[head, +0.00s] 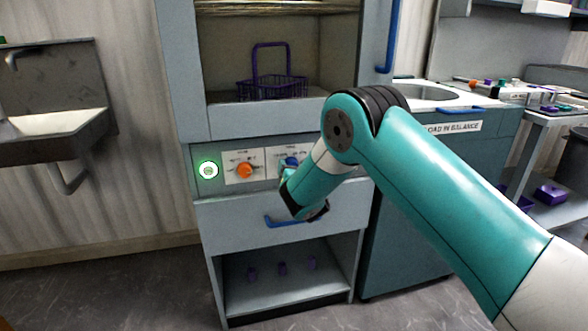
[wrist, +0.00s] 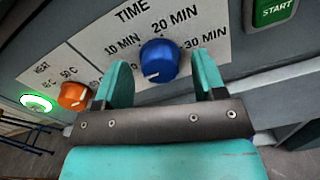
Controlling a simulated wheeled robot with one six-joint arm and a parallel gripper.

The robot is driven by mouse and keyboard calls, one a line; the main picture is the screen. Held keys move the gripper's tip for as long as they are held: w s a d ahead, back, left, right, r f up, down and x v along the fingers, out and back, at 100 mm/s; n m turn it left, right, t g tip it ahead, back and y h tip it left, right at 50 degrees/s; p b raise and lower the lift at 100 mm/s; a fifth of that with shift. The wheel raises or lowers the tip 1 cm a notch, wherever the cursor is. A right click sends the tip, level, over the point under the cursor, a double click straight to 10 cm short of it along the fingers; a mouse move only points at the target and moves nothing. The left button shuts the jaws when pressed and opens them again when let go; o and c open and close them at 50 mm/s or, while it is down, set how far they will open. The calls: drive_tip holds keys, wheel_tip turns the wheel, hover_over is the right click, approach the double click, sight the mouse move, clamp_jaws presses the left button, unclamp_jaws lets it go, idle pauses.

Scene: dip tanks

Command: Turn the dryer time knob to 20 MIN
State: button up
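The dryer time knob (wrist: 160,58) is round and blue with a white mark. In the wrist view it sits on a white plate (wrist: 100,45) labelled TIME, with 10 MIN, 20 MIN and 30 MIN around it. The white mark is at the knob's lower left, away from 20 MIN. My gripper (wrist: 161,68) is open, one teal finger on either side of the knob; I cannot tell whether they touch it. In the head view the knob (head: 291,161) shows partly beside my arm, and my fingertips are hidden.
An orange knob (wrist: 73,96) and a lit green ring button (wrist: 36,103) lie left of the time knob. A green START button (wrist: 274,10) is to the right. Below the panel is a drawer with a blue handle (head: 285,222). A purple basket (head: 272,88) stands in the chamber above.

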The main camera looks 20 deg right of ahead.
drive_tip(key=c, duration=0.8)
drive_tip(key=shift+c, duration=0.2)
drive_tip(key=shift+m, duration=0.3)
drive_tip(key=shift+d+f+m+y+b, duration=0.15)
drive_tip(key=shift+m+b, duration=1.25)
drive_tip(key=shift+m, duration=2.35)
drive_tip(key=shift+a+f+m+y+b, duration=0.15)
drive_tip(key=shift+m+b, duration=1.3)
drive_tip(key=shift+m, duration=2.25)
drive_tip(key=shift+d+m+y+b, duration=0.2)
drive_tip(key=shift+m+b, duration=1.2)
drive_tip(key=shift+m, duration=2.35)
drive_tip(key=o, duration=0.9)
drive_tip(key=shift+r, duration=0.1)
